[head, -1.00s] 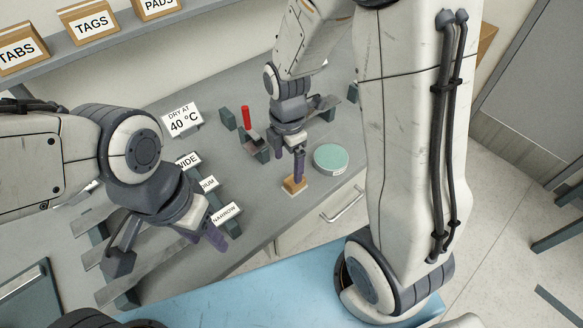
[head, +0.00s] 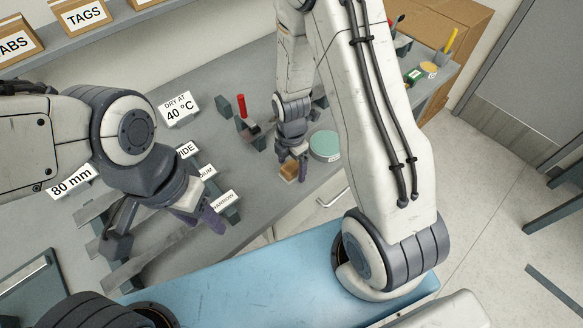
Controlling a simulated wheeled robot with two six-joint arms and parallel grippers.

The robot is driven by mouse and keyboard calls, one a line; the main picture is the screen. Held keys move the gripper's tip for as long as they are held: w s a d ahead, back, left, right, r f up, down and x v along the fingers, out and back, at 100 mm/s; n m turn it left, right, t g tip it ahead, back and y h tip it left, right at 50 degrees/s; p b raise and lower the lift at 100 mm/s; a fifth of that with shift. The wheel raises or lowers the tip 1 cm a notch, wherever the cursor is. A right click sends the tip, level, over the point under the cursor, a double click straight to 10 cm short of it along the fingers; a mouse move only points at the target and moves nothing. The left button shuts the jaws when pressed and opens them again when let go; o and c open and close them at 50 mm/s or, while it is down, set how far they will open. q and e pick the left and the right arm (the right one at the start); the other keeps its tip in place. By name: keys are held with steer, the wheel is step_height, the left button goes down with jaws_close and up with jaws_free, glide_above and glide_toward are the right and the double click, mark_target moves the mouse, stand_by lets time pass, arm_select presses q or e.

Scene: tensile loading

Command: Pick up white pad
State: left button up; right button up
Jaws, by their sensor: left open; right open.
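I cannot make out a white pad for certain in the head view. My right gripper (head: 292,163) is open and points down over a small tan block (head: 288,173) near the front edge of the grey bench. Its fingers hide part of the block, and I cannot tell whether they touch it. My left gripper (head: 163,232) is open and empty, with its fingers wide apart, above the grey bars and the size labels at the left.
A round green-topped tub (head: 324,145) stands just right of my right gripper. A red upright piece (head: 241,106) and a "DRY AT 40 °C" sign (head: 179,108) stand behind. Labelled boxes (head: 82,15) line the shelf. Small items, including a yellow disc (head: 429,67), stand at far right.

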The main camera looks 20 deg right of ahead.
steer(key=shift+f, duration=0.45)
jaws_close()
steer(key=shift+r, duration=0.15)
